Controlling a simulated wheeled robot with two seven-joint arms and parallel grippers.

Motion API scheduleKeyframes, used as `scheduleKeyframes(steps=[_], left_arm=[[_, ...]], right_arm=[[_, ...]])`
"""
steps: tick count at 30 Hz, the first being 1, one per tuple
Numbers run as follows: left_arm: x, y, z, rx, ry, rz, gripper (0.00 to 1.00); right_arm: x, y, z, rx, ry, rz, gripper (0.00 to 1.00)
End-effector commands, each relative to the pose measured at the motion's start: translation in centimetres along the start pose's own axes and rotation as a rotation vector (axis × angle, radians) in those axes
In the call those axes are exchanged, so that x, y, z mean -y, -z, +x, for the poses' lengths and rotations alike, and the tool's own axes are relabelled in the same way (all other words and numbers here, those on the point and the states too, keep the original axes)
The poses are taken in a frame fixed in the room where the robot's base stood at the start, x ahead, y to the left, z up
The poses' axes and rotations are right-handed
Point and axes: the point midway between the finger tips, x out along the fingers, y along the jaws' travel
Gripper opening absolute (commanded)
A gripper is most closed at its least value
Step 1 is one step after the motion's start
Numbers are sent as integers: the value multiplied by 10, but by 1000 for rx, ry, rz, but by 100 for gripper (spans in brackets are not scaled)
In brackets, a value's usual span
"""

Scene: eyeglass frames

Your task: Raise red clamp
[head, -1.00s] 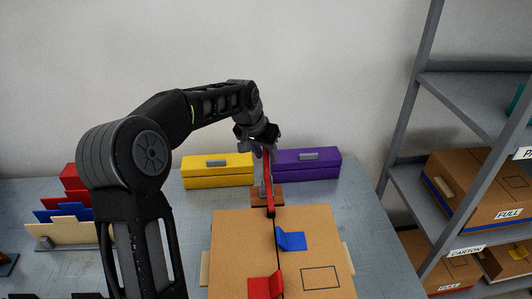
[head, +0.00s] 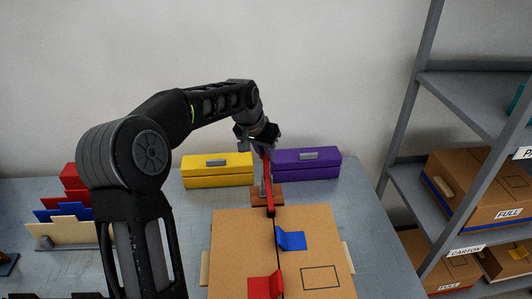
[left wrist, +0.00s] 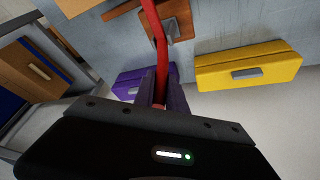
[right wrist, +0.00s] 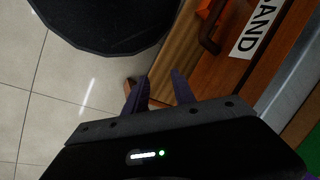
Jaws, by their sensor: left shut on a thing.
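The red clamp arm (head: 269,185) stands steeply up from a brown wooden base (head: 280,192) at the far edge of the cardboard box (head: 230,250). My left gripper (head: 265,150) is at the top of the red arm. In the left wrist view the red clamp arm (left wrist: 158,45) runs between the fingers of my left gripper (left wrist: 160,92), which is shut on it. A metal bracket on the wooden base (left wrist: 180,18) is partly hidden by the red arm. My right gripper (right wrist: 160,90) shows only in the right wrist view, with its fingers apart and nothing between them.
A yellow box (head: 217,171) and a purple box (head: 308,164) stand behind the clamp. A blue flap (head: 291,240) and a red flap (head: 264,286) sit on the cardboard box. A grey shelf (head: 470,95) with cartons stands at right.

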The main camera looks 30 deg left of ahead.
Motion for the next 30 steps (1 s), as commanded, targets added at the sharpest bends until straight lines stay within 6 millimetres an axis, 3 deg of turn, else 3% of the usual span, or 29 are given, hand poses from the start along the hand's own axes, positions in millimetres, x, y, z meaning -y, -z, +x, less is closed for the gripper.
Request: scheduleKeyframes(steps=[20, 25, 30], left_arm=[[0, 1, -1, 1, -1, -1, 0], [2, 6, -3, 39, -21, -13, 0], [7, 13, 0, 130, -74, -45, 0]], right_arm=[[0, 0, -2, 0, 0, 0, 31], [6, -2, -19, 4, -5, 3, 31], [14, -4, -51, 14, -14, 9, 31]])
